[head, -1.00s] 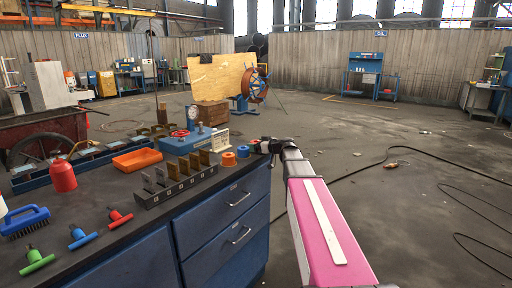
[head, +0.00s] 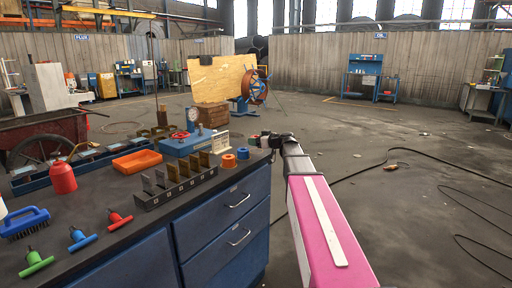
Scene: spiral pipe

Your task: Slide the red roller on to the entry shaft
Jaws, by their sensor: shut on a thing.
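My gripper (head: 264,141) is at the far end of my outstretched arm, just beyond the bench's far right corner. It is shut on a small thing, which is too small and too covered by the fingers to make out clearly. No red roller shows plainly elsewhere. An orange ring-shaped piece (head: 229,160) and a blue one (head: 243,153) sit on the bench corner, left of and nearer than my gripper. I cannot pick out the entry shaft with certainty.
The dark bench (head: 100,190) holds a rack of upright plates (head: 175,190), a blue box with a red handwheel (head: 187,144), an orange tray (head: 137,161), a red bottle (head: 62,177) and T-handled tools (head: 119,220). A cable (head: 350,178) crosses the open floor at right.

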